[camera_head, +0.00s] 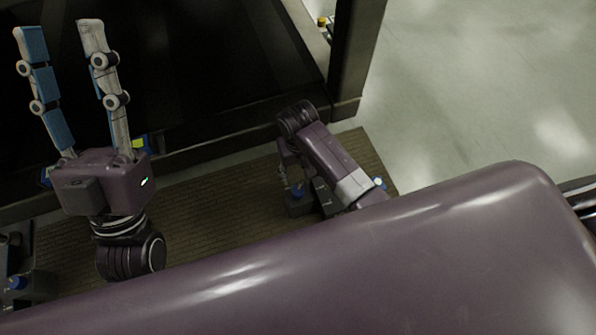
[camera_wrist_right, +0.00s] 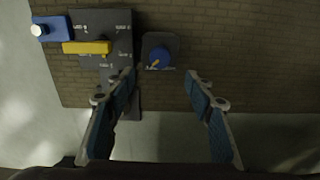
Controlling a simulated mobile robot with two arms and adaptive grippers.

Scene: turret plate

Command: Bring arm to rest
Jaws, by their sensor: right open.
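My left gripper (camera_head: 60,28) stands at the left of the head view, its two blue-padded fingers apart and nothing between them. My right arm (camera_head: 330,160) is bent over the brown textured surface in the head view; I cannot make out its fingers there. In the right wrist view my right gripper (camera_wrist_right: 162,82) is open and empty. Its fingertips are just below a dark block with a round blue knob (camera_wrist_right: 160,58) and yellow pointer in the picture; contact is not visible.
A dark plate (camera_wrist_right: 117,32) with a yellow bar (camera_wrist_right: 87,47) and a blue block (camera_wrist_right: 55,28) lies left of the knob. The brown textured surface (camera_head: 215,205) is mostly bare between my arms. A dark frame post (camera_head: 352,50) stands behind. Pale floor (camera_head: 480,90) is clear at right.

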